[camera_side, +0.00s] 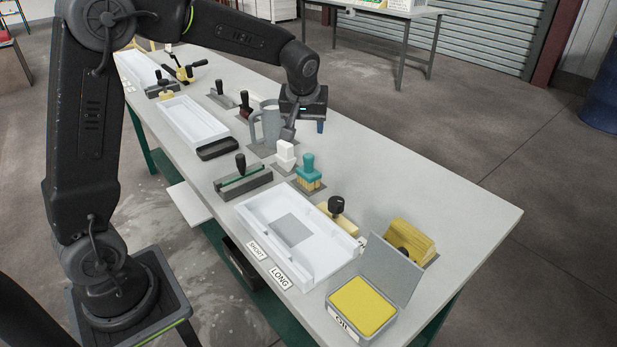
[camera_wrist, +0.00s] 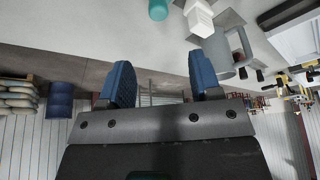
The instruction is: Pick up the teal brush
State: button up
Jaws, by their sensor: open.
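The teal brush (camera_side: 307,167) stands upright on a small dark mat on the table, with its teal handle up and tan bristles below. In the wrist view only a bit of its teal handle (camera_wrist: 158,9) shows at the top edge; the rest is out of frame. My gripper (camera_side: 305,126) is above the table, behind the brush and apart from it. In the wrist view its two blue fingers (camera_wrist: 162,78) are spread with nothing between them.
A white block-like tool (camera_side: 285,155) stands close left of the brush, and a grey jug (camera_side: 268,128) is beside my gripper. A white tray (camera_side: 255,212) lies in front. A yellow-pad box (camera_side: 402,310) is at the near end. The table's right side is clear.

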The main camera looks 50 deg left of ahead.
aim_at(308, 155)
jog(key=x, duration=0.8)
jog(key=shift+w+a+f, duration=0.15)
jog(key=shift+f, duration=0.2)
jog(key=shift+s+d+x, duration=0.1)
jog(key=shift+x, duration=1.25)
jog(key=shift+s+d+x, duration=0.1)
jog(key=shift+s+x, duration=0.05)
jog(key=shift+x, duration=1.2)
jog(key=shift+f, duration=0.15)
grip_shut()
